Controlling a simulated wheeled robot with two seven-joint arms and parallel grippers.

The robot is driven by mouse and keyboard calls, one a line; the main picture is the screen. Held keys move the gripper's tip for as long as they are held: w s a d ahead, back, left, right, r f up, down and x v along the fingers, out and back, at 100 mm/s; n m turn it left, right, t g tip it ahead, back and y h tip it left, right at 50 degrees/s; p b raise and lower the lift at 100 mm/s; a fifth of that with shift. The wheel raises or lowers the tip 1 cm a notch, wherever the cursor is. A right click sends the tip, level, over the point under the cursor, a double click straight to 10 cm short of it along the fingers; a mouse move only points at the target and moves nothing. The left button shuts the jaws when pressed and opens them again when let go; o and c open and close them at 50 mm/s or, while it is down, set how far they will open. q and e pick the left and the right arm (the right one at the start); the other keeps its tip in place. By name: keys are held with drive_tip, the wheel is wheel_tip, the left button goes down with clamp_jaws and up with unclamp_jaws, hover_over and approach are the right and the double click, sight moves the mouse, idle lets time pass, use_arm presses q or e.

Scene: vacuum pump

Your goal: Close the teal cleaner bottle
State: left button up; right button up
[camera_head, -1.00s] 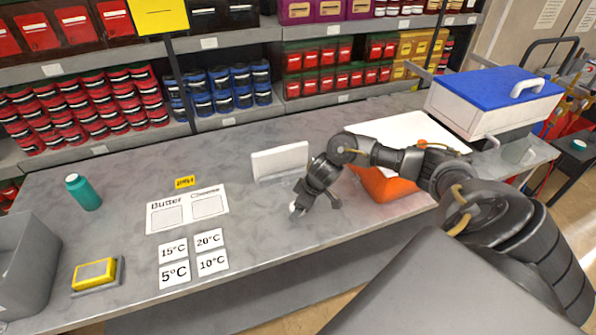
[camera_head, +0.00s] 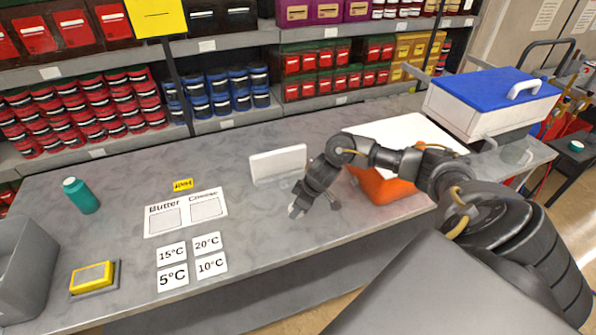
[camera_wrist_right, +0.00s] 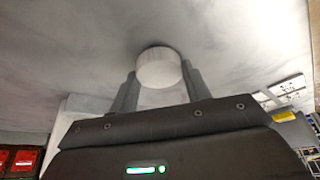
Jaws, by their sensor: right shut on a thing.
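The teal cleaner bottle (camera_head: 82,196) stands upright on the left part of the grey counter, with a pale top; whether that top is an open neck or a cap is too small to tell. My right gripper (camera_head: 297,211) is low over the middle of the counter, far to the right of the bottle. In the right wrist view, my right gripper (camera_wrist_right: 160,88) is shut on a round white cap-like piece (camera_wrist_right: 159,67), one finger on each side. My left gripper is not in view.
A white upright panel (camera_head: 279,163) stands just behind my right gripper. An orange container (camera_head: 385,189) and a blue-lidded box (camera_head: 490,100) are on the right.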

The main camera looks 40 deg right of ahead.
sight(292, 209)
drive_tip(key=shift+r, duration=0.35)
drive_tip(key=r, duration=0.3)
drive_tip(key=shift+s+a+b, duration=0.25)
drive_tip(key=shift+s+b, duration=0.05)
drive_tip(key=shift+b, duration=0.1)
drive_tip(key=s+a+r+p, duration=0.2)
drive_tip(key=s+a+r, duration=0.5)
drive_tip(key=s+r, duration=0.2)
drive_tip(key=shift+s+a, duration=0.15)
drive_tip(key=shift+s, duration=0.9)
drive_tip(key=w+a+f+n+g+y+b, duration=0.1)
drive_tip(key=w+a+n+b, duration=0.4)
drive_tip(key=a+b, duration=0.4)
drive_tip(key=shift+w+a+f+y, duration=0.25)
drive_tip(key=shift+w+a+y, duration=0.05)
drive_tip(key=shift+w, duration=0.05)
